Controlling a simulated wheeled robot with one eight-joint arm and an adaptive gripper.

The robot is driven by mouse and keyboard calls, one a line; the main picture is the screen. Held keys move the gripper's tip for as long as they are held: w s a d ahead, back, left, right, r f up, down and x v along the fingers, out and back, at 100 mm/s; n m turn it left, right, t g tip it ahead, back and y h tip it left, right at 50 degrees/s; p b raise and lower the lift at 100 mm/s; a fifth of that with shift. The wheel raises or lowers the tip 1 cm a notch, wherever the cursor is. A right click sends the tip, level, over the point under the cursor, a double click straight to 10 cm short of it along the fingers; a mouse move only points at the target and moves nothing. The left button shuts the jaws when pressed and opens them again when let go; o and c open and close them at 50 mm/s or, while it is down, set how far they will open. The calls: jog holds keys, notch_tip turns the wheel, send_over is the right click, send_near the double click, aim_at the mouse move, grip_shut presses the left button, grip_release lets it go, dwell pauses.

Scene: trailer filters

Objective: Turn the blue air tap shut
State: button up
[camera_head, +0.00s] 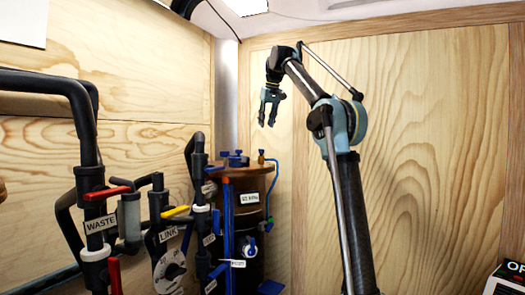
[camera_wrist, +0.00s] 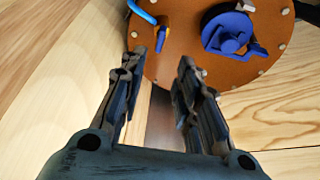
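My gripper (camera_head: 267,120) hangs in the air above the brown-topped vessel (camera_head: 240,170), fingers pointing down. In the wrist view my gripper (camera_wrist: 161,68) has its two fingers apart with nothing between them. The vessel's round lid (camera_wrist: 185,62) lies beyond the fingertips. On the lid a small brass fitting with a dark blue part (camera_wrist: 161,38) stands beside a light blue hose (camera_wrist: 141,12). The fitting also shows in the head view (camera_head: 261,157). Several blue handles are in view, and I cannot read which is marked as the air tap.
A larger blue cap (camera_wrist: 231,36) sits on the lid. Black pipes with a red-handled valve labelled WASTE (camera_head: 100,223) and a yellow-handled valve (camera_head: 175,212) labelled LINK stand left of the vessel. Plywood walls (camera_head: 430,130) lie behind. A box (camera_head: 508,278) is at lower right.

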aim_at(261, 151)
jog(key=x, duration=1.3)
jog(key=shift+w+a+f, duration=0.1)
jog(key=shift+w+f, duration=0.05)
grip_shut()
